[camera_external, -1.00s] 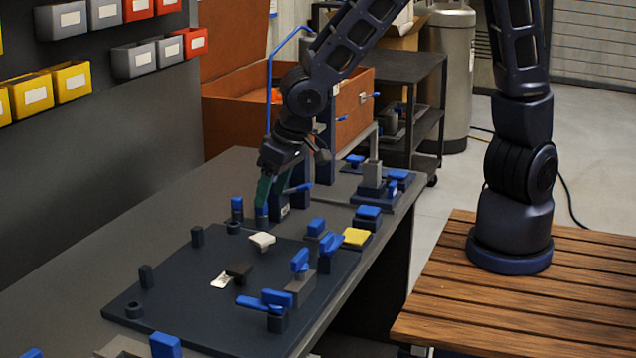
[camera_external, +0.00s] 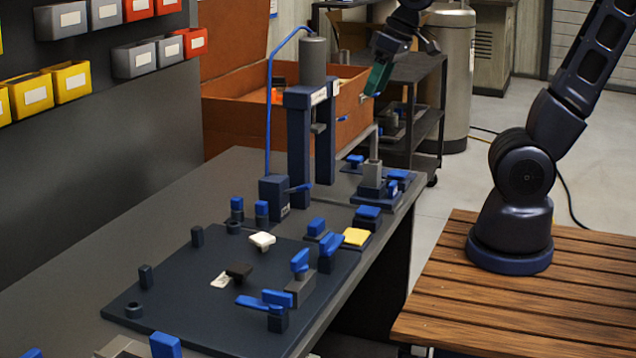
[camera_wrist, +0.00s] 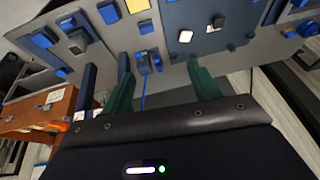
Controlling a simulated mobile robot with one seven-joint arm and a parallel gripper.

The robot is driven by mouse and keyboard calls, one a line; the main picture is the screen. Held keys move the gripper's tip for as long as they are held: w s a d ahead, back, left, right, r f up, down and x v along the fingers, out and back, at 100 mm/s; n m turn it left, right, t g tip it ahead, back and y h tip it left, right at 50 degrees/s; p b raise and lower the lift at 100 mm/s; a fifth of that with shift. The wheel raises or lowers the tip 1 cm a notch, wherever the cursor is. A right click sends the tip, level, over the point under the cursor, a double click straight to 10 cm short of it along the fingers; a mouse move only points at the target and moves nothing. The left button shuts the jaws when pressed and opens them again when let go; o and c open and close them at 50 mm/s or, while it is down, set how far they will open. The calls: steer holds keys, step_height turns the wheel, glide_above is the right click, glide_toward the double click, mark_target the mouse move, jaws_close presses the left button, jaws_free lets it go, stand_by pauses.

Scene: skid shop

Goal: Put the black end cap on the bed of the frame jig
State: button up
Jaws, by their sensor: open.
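The black end cap (camera_external: 238,270) sits on the dark blue bed of the frame jig (camera_external: 185,285), beside a small pale patch. In the wrist view the black end cap (camera_wrist: 219,21) is near the top, on the bed (camera_wrist: 240,40). A white cap (camera_external: 262,239) also lies on the bed, further back. My gripper (camera_external: 376,80) is raised high beyond the bench's far end, well away from the black cap. Its green fingers (camera_wrist: 158,62) are spread apart with nothing between them.
Blue toggle clamps (camera_external: 300,262) line the bed's right edge, near a yellow block (camera_external: 356,237). A tall press (camera_external: 298,130) with a blue hose stands behind the bed. Another fixture (camera_external: 372,185) stands at the bench's far right. The bench's left side (camera_external: 130,250) is clear.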

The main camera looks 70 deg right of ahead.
steer(key=s+d+r+h, duration=0.1)
steer(key=s+d+r, duration=0.1)
steer(key=s, duration=0.5)
steer(key=shift+s+d+r+t, duration=0.15)
steer(key=shift+d+r+t, duration=0.15)
steer(key=shift+d, duration=0.05)
